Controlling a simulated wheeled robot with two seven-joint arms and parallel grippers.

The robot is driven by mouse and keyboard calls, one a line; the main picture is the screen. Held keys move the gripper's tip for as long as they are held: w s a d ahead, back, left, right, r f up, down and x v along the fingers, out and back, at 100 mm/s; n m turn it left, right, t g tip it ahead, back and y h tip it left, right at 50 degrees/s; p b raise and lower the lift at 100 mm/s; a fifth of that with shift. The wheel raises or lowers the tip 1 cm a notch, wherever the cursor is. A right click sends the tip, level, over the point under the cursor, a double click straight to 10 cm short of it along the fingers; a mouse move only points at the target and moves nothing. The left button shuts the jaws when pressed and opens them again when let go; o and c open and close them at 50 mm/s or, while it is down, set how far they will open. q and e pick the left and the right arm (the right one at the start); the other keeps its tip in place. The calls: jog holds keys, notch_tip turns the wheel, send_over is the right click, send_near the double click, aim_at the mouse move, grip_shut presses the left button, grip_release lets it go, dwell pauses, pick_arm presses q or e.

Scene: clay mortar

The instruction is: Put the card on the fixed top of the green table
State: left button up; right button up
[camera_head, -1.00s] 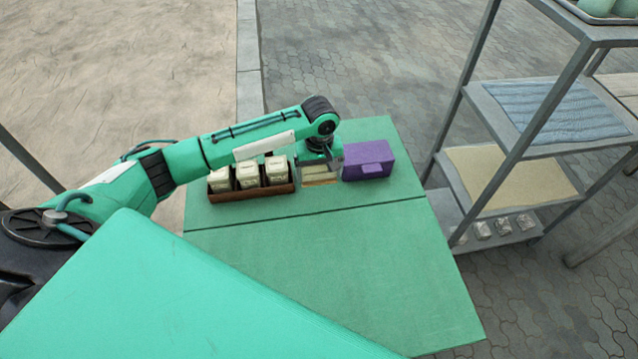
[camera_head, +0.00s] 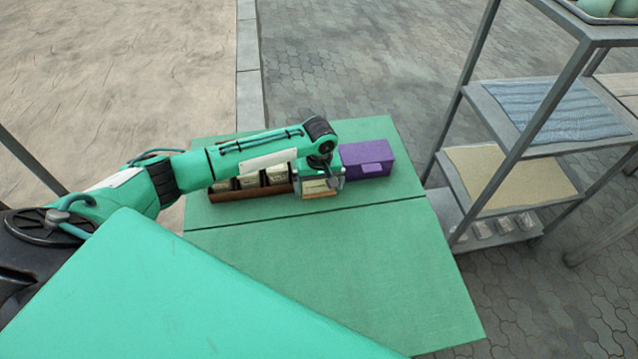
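The green table (camera_head: 330,260) stands in front of me, its top split by a dark seam into a far part and a near part. My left gripper (camera_head: 320,188) is over the far part, just beyond the seam, pointing down. Its fingers sit on either side of a small cream card (camera_head: 320,187) with a brownish lower edge, and it appears shut on it. The card looks close to the tabletop; I cannot tell whether it touches. My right gripper is not in view.
A brown tray (camera_head: 250,195) with several cream blocks stands left of the gripper, partly hidden by my arm. A purple box (camera_head: 367,158) stands close on its right. A grey shelf rack (camera_head: 500,110) stands right of the table. The near part of the tabletop is clear.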

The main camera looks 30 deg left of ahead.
aim_at(319, 193)
pick_arm(q)
notch_tip(319, 193, up, 12)
jog(key=shift+r, duration=0.2)
dwell(0.4)
jog(key=shift+s+f, duration=0.1)
dwell(0.4)
